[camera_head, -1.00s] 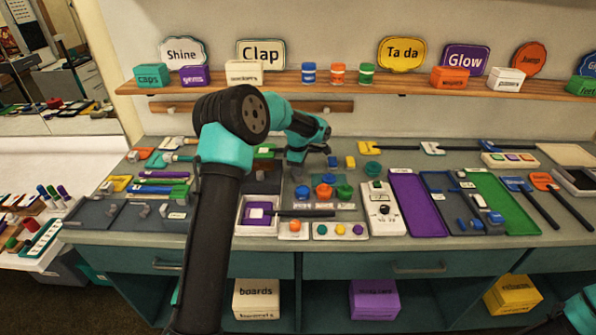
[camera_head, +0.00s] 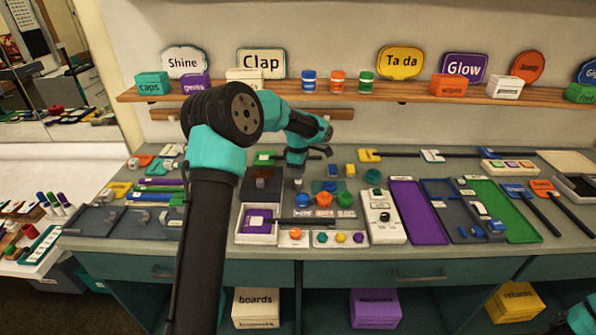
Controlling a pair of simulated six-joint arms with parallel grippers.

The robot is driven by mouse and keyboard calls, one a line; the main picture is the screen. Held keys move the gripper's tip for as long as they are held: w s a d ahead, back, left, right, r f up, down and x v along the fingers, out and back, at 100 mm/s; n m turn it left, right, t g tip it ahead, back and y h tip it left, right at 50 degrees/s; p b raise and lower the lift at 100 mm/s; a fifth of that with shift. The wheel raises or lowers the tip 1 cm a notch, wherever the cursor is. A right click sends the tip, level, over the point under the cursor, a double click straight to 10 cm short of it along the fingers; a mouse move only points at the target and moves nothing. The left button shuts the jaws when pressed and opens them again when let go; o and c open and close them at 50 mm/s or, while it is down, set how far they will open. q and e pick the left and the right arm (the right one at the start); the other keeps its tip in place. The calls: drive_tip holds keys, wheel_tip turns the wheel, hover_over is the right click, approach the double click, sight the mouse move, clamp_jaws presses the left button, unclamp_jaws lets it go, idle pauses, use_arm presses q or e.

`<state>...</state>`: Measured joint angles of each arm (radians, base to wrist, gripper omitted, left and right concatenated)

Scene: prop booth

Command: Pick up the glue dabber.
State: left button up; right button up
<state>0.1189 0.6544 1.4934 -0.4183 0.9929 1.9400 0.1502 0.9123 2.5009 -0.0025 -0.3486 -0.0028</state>
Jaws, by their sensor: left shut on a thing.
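My left gripper (camera_head: 298,176) is over the back middle of the bench, pointing down. It is shut on a small, pale grey thing (camera_head: 298,184) that shows just under the jaws, probably the glue dabber. The jaws and wrist hide most of it, and I cannot tell whether it touches the bench. The held thing is just right of a dark box and behind the blue, orange and green round pieces. My right gripper is out of view; only a bit of my right arm shows at the bottom right corner.
A dark box (camera_head: 262,183) and a white-rimmed tray with a purple piece (camera_head: 256,222) lie left of the gripper. Blue (camera_head: 303,200), orange and green (camera_head: 344,199) round pieces crowd the front. A white control box (camera_head: 383,217) and purple tray (camera_head: 418,212) lie right. A shelf (camera_head: 390,94) overhangs behind.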

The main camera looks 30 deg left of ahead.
use_arm(q)
drive_tip(key=s+d+r, duration=0.1)
drive_tip(key=s+d, duration=0.6)
drive_tip(key=s, duration=0.5)
drive_tip(key=shift+d+r, duration=0.15)
idle(0.3)
